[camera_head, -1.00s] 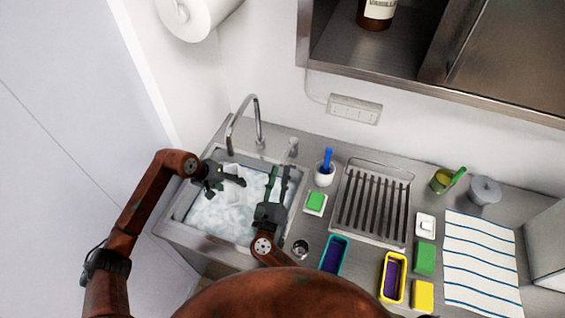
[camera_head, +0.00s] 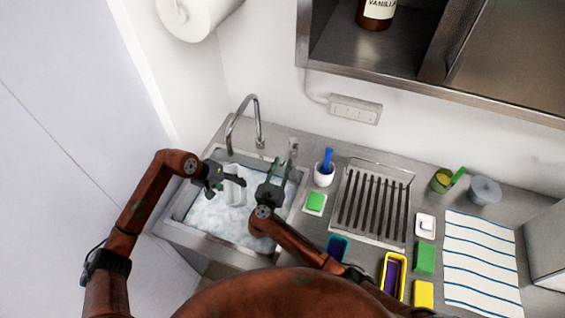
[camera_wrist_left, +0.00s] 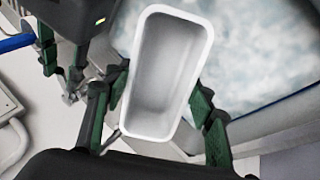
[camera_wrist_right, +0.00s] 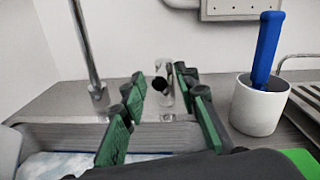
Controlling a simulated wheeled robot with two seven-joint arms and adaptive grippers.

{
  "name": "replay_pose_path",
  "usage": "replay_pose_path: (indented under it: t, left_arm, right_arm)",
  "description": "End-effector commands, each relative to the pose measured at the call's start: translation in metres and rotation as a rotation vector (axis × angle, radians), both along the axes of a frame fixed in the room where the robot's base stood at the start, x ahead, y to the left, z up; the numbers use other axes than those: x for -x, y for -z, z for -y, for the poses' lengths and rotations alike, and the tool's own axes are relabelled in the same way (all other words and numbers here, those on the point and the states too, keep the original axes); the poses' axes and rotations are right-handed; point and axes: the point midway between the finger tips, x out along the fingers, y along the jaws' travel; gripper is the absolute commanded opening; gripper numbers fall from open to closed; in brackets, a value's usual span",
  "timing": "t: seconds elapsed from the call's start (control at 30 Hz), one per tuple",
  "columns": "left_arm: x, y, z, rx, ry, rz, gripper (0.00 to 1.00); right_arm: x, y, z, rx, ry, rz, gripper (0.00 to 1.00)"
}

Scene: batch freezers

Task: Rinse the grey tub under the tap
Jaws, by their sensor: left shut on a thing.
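The grey tub (camera_head: 235,186) is pale and rectangular, held tilted just above the foamy water at the left side of the sink. My left gripper (camera_head: 219,180) is shut on it; in the left wrist view the empty inside of the tub (camera_wrist_left: 166,75) shows between the fingers. The tap (camera_head: 256,118) arches up behind the sink, its spout above and right of the tub. No water stream shows. My right gripper (camera_head: 276,166) is open and empty over the sink's right side. A short metal fitting (camera_wrist_right: 163,86) beside the tap shows beyond and between its fingers.
The sink (camera_head: 190,232) is full of suds. Right of it stand a white cup with a blue-handled tool (camera_head: 324,172), a green sponge (camera_head: 315,202) and a drying rack (camera_head: 345,222). A teal tub (camera_head: 338,246) and a yellow tub (camera_head: 384,285) sit at the front.

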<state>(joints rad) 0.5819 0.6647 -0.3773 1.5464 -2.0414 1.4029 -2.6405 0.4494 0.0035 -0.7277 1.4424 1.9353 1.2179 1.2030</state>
Motion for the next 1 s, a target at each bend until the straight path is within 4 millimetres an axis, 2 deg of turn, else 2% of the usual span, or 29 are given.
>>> replay_pose_path:
  t: [0.13,0.47,0.87,1.0]
  left_arm:
    - [-0.0001,-0.0003,0.0003,0.001,0.0,0.0,0.26]
    - [0.0,-0.0002,0.0,0.0,0.0,0.0,0.26]
    - [0.0,-0.0001,-0.0002,0.0,0.0,0.0,0.26]
    - [-0.0001,-0.0002,-0.0002,0.0,0.0,0.001,0.26]
  right_arm:
    - [-0.0101,-0.0007,0.0034,0.001,0.0,0.001,0.28]
    - [-0.0118,-0.0001,0.004,0.0,0.0,0.0,0.28]
    - [-0.0117,-0.0002,0.0037,0.0,-0.001,0.0,0.0]
    - [-0.0117,-0.0002,0.0036,0.0,-0.001,0.0,0.0]
